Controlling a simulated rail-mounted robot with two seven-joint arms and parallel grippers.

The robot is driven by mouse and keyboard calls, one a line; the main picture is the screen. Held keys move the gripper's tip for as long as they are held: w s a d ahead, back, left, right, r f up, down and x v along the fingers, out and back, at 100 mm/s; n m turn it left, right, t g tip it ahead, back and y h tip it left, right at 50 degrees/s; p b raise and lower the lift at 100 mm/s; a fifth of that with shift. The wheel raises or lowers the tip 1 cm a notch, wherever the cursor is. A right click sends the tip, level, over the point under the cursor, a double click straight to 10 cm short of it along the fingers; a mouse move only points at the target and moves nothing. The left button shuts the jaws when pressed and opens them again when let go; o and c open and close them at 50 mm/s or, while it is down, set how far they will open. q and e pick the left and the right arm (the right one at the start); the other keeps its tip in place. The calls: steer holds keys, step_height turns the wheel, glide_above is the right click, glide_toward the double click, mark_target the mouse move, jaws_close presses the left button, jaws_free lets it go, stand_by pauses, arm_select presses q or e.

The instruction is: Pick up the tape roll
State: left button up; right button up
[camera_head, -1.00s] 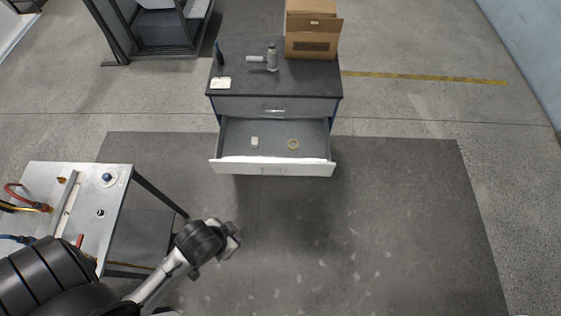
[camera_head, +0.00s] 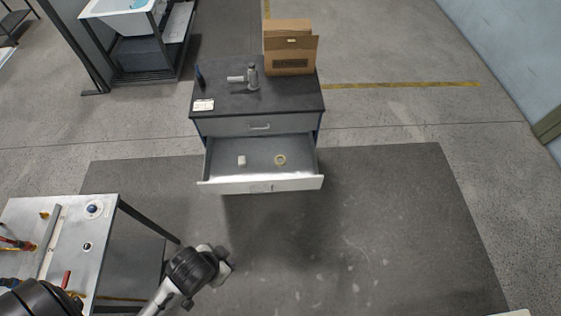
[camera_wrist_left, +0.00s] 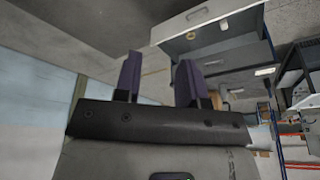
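The tape roll (camera_head: 280,160) is a small beige ring lying flat in the open drawer (camera_head: 222,172) of the grey cabinet, right of the drawer's middle. My left gripper (camera_head: 224,260) is low in the head view, in front of the drawer and to its left, well apart from the tape roll. In the left wrist view, the left gripper's two dark fingers (camera_wrist_left: 160,60) stand apart with nothing between them. My right gripper is not in view.
A small white block (camera_head: 242,160) lies left of the tape roll in the drawer. A metal worktable (camera_head: 70,235) stands at left. The floor mat at right is clear.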

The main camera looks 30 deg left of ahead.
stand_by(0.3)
arm_select(q)
steer(key=o, duration=0.7)
steer(key=shift+d, duration=0.2)
steer(key=o, duration=0.4)
steer(key=shift+a, duration=0.15)
